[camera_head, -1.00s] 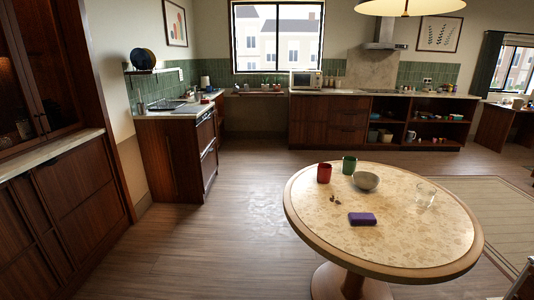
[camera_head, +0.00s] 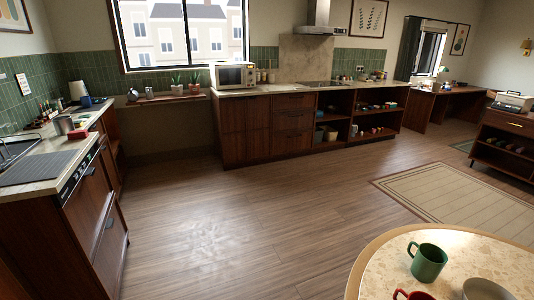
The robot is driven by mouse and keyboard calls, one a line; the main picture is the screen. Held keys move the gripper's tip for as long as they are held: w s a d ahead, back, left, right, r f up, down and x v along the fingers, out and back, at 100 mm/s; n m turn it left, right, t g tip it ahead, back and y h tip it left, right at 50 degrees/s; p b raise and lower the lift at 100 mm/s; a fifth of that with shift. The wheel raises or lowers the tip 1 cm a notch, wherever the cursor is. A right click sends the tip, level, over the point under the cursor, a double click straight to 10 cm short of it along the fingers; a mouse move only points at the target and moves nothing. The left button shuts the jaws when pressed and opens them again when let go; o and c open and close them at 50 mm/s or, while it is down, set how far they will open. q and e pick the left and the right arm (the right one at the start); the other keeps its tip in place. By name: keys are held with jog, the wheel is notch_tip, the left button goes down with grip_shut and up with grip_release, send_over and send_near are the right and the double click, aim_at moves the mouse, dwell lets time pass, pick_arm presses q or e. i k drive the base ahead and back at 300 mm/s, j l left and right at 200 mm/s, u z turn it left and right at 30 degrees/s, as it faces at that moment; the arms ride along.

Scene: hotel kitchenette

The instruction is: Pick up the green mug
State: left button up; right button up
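The green mug (camera_head: 428,262) stands upright on the round table (camera_head: 378,262) at the lower right of the head view. Its handle points to the left. A red mug (camera_head: 414,295) is in front of it, cut off by the bottom edge of the picture. A pale bowl (camera_head: 485,289) is to the right of the red mug, also cut off. Neither of my grippers shows in the head view.
Open wooden floor (camera_head: 230,230) lies left of the table. A counter with a sink (camera_head: 15,150) stands at the left, and a long counter with a microwave (camera_head: 233,75) runs along the back. A striped rug (camera_head: 455,195) lies behind the table.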

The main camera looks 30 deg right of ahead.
aim_at(429, 259)
jog(key=i+l+z, duration=0.15)
jog(key=i+z, duration=0.25)
jog(key=i+j+z, duration=0.1)
jog(key=i+z, duration=0.3)
jog(key=i, duration=0.2)
jog(key=i+j+z, duration=0.2)
jog(key=i+z, duration=0.25)
jog(key=i+j+z, duration=0.4)
jog(key=i+l, duration=0.05)
jog(key=i, duration=0.05)
